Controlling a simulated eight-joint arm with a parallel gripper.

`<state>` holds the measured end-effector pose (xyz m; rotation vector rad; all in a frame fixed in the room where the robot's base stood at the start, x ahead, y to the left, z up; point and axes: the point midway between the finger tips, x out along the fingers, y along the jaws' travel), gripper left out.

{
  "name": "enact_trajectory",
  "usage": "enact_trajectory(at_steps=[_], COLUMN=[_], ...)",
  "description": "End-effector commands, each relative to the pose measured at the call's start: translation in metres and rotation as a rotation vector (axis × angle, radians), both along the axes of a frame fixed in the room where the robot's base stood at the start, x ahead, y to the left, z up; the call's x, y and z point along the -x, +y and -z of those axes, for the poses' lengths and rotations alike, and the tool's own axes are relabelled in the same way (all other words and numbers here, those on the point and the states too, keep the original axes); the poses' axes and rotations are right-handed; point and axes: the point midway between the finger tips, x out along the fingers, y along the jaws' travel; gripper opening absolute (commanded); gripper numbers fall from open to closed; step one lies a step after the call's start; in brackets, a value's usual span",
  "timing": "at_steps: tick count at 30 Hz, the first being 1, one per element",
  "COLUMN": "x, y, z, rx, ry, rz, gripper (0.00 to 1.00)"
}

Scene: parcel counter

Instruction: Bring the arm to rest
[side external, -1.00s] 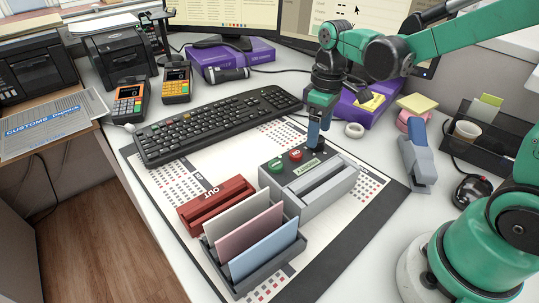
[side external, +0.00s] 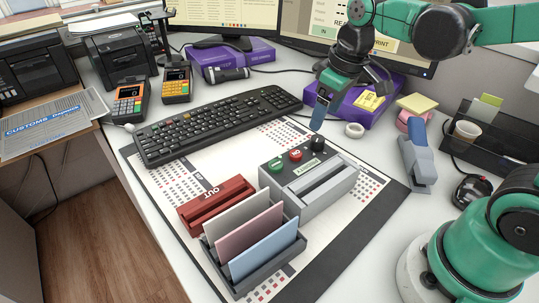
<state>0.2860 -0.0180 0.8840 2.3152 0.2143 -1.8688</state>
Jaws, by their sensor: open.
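My gripper (side external: 320,114) hangs with its blue fingertip pointing down, above and behind the grey button box (side external: 340,190). The box carries a green button (side external: 276,166), a red button (side external: 295,155) and a black knob (side external: 318,144). The knob is in full view just below and in front of the fingertip. My green arm reaches in from the right across the top of the picture.
A purple box (side external: 380,108) stands behind my gripper, near a white tape roll (side external: 354,130). A stapler (side external: 417,160) stands to the right. A keyboard (side external: 215,125), a red OUT tray (side external: 215,205) and a card holder (side external: 250,278) lie left of the box.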

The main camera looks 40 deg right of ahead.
Motion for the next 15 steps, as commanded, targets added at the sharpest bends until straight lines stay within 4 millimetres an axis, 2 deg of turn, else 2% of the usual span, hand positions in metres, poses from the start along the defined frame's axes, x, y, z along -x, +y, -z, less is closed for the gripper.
enact_trajectory(at_steps=[1,7,15], x=[0.008,0.023,0.029], y=[0.004,0.013,0.018], z=[-0.002,-0.002,0.0], rx=[-0.001,-0.039,-0.076], ry=[-0.062,-0.287,-0.407], rz=[0.03,0.145,0.202], gripper=[0.7,0.7,0.7])
